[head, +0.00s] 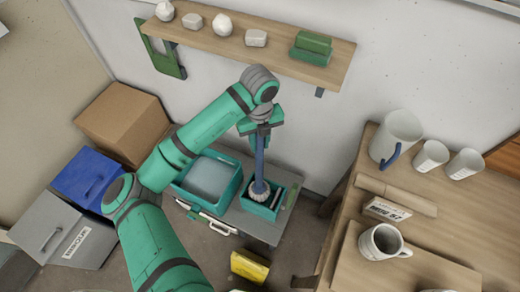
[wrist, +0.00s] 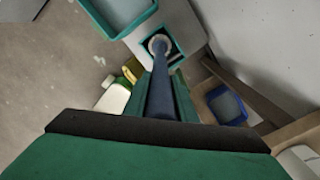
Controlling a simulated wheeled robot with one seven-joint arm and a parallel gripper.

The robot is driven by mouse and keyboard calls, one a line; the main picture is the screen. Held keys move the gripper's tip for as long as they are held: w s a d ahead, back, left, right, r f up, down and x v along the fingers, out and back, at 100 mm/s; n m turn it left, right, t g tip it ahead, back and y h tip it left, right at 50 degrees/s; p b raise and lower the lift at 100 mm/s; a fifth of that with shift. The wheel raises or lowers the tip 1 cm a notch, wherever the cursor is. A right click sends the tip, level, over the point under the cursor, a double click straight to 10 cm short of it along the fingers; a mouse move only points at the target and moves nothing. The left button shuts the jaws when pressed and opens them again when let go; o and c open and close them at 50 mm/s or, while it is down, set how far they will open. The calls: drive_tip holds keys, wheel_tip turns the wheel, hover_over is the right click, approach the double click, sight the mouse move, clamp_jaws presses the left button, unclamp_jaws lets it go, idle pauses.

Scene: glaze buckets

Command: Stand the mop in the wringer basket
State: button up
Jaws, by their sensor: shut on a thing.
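My gripper (head: 261,128) is shut on the blue handle of the mop (head: 260,165), which hangs close to upright with its white strands down. The mop also shows in the wrist view (wrist: 161,88), running away between my fingers. The wringer basket (head: 262,210) is a small teal box below my gripper. The mop head overlaps the basket opening in the head view, and in the wrist view it lies within the teal rim (wrist: 143,58). I cannot tell whether the strands touch the basket floor.
A teal bucket with grey contents (head: 233,181) stands left of the basket, on the same grey platform (head: 250,228). A wooden shelf (head: 275,58) is above, behind my gripper. A wooden table (head: 345,215) with mugs is at right. Boxes stand at left, a yellow item (head: 250,266) in front.

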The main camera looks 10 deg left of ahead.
sight(260, 151)
drive_tip(key=shift+d+f, duration=0.15)
drive_tip(key=shift+f, duration=2.25)
drive_tip(key=o, duration=1)
drive_tip(key=shift+o, duration=0.2)
wheel_tip(260, 151, up, 12)
drive_tip(key=shift+r, duration=0.15)
drive_tip(key=shift+w, duration=0.1)
